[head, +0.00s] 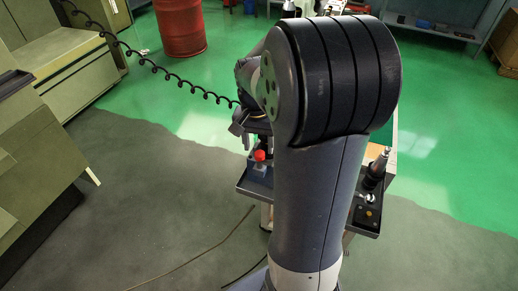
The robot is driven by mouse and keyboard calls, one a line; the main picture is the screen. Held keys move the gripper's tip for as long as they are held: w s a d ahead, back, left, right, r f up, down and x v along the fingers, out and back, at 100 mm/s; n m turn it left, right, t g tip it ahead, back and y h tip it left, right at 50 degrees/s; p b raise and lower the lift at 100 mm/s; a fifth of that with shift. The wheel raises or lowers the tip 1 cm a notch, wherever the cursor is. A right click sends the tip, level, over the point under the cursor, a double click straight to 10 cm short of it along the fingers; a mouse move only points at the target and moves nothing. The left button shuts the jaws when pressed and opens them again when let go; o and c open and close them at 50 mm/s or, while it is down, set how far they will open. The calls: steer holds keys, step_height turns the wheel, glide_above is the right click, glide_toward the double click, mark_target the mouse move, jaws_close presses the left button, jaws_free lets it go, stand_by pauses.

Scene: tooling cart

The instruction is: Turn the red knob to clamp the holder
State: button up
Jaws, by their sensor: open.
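The red knob (259,155) sits on top of a small blue-grey block (258,170) on the left side of the tooling cart (252,190). My gripper (249,142) is just above and to the left of the knob, apart from it as far as I can see. Its fingers point down and are open, with nothing visible between them. A dark, tapered tool holder (375,172) stands upright at the right side of the cart. My own arm hides the middle of the cart, so I cannot tell what lies there.
A black coiled cable (170,75) hangs from the upper left towards my wrist. A red drum (180,28) stands on the green floor at the back. Olive machine cabinets (70,60) fill the left side. The floor right of the cart is clear.

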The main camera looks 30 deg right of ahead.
mark_target(260, 155)
steer(key=shift+s+f, duration=0.1)
steer(key=shift+f, duration=1.3)
steer(key=shift+c, duration=0.2)
steer(key=c, duration=0.9)
